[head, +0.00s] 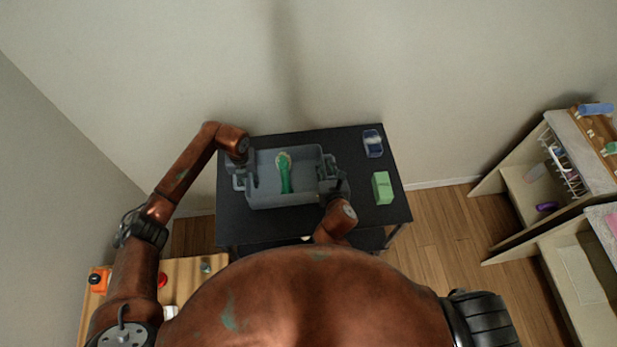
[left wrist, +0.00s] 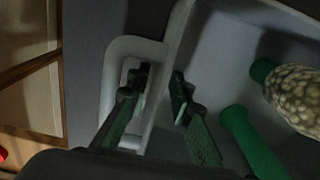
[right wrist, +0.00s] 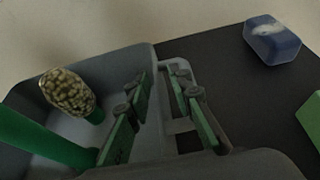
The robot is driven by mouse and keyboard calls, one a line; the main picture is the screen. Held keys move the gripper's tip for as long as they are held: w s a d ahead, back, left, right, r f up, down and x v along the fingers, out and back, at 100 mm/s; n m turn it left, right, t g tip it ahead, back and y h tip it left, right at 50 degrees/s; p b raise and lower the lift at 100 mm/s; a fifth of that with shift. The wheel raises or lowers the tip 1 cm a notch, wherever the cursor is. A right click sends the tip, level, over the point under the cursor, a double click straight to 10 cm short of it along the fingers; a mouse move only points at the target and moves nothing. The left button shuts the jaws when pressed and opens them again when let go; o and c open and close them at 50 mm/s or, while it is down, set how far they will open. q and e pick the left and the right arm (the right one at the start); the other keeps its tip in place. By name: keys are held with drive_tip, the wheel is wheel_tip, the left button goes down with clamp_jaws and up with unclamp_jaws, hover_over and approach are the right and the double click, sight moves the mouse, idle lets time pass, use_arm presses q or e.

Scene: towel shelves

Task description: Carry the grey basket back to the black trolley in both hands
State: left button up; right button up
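The grey basket (head: 262,204) is over the left part of the black trolley (head: 363,212) top, level, and seems to rest on it.
On the trolley's right side are a blue item (head: 373,143) with a pale top and a green box (head: 382,188). A wall stands behind the trolley. Shelves (head: 560,180) stand at the right, with wooden floor between. A wooden table (head: 190,275) is at lower left.

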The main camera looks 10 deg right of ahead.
use_arm(q)
drive_tip(key=shift+a, duration=0.1)
wheel_tip(320, 180, up, 8)
use_arm(e)
drive_tip(key=v, duration=1.2)
idle(0.3)
drive_tip(key=x, duration=1.2)
use_arm(q)
wheel_tip(320, 180, down, 2)
drive_tip(key=shift+f, duration=0.75)
